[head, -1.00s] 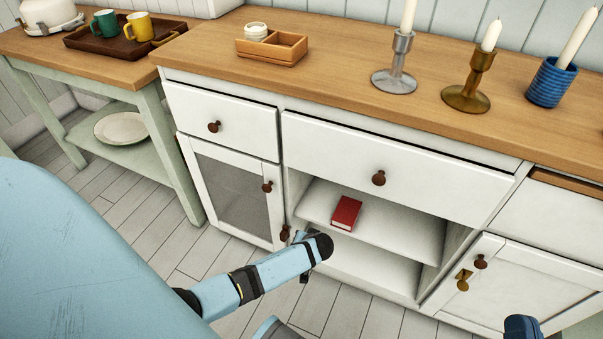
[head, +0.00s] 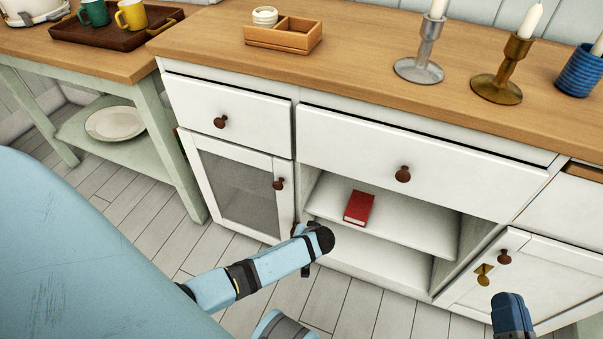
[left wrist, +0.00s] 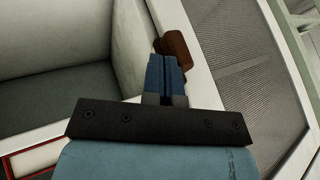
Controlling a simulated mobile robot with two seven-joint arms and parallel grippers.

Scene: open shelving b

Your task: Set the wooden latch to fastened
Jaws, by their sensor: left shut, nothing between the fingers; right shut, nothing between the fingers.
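The wooden latch (left wrist: 178,46) is a reddish-brown piece on the cabinet's frame beside the mesh-panelled door (left wrist: 250,85), seen in the left wrist view. My left gripper (left wrist: 164,64) is shut and empty, its blue fingertips right in front of the latch and covering part of it. I cannot tell whether they touch it. In the head view my left arm hides the latch and most of the left gripper; the mesh door (head: 236,190) appears closed. My right gripper (head: 508,306) is shut and empty at the lower right, in front of the right-hand door.
The open shelf (head: 410,222) right of the mesh door holds a red book (head: 358,208). Door knobs (head: 279,184) and drawer knobs (head: 403,174) stick out. A brass fitting (head: 484,274) is on the right door (head: 530,280). Candlesticks (head: 419,68) stand on the worktop.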

